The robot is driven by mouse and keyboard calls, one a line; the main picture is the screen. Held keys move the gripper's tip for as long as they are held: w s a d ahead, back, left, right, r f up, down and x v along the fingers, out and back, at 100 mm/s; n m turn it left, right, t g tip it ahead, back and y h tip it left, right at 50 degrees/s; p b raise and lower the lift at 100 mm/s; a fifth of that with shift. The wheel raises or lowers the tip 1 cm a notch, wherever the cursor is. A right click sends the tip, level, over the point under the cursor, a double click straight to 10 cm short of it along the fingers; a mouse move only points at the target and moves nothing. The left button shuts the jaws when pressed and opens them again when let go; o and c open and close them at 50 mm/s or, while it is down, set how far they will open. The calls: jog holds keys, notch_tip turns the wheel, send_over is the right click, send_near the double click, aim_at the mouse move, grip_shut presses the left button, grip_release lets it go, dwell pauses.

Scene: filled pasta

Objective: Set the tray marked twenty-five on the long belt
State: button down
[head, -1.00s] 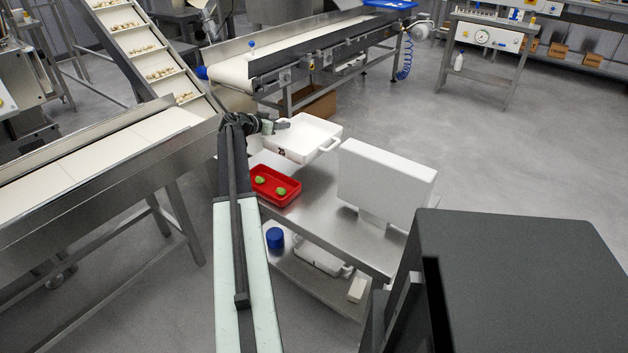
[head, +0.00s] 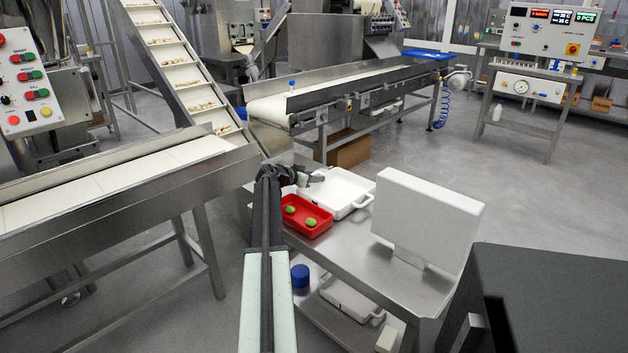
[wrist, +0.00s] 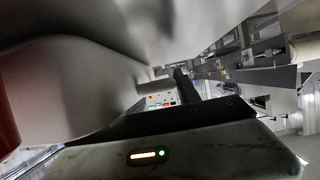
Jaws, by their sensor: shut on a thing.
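A white tray with handles (head: 345,184) is beyond the red tray in the head view. My gripper (head: 316,179) is at its left edge, shut on it. I cannot tell whether the tray touches the cart top, and its number is not readable. In the wrist view a blurred pale surface, probably the tray (wrist: 95,85), fills the upper left. A conveyor with a white belt (head: 272,110) runs back to the right behind the cart. Another pale belt (head: 120,172) is at the left; the frames do not show which is called long.
The steel cart (head: 345,250) carries the red tray (head: 306,226) with green pieces and a white upright panel (head: 425,215). Its lower shelf holds a blue round thing (head: 300,275) and another white tray (head: 350,299). An inclined conveyor (head: 178,62) stands behind.

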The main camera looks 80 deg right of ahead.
jog(key=c, duration=0.9)
grip_release()
jog(key=shift+f, duration=0.1)
jog(key=shift+o, duration=0.2)
jog(key=shift+r, duration=0.2)
jog(key=p+v, duration=0.4)
jog(key=v, duration=0.8)
jog(key=shift+p, duration=0.4)
jog(key=shift+f, duration=0.1)
jog(key=shift+w, duration=0.15)
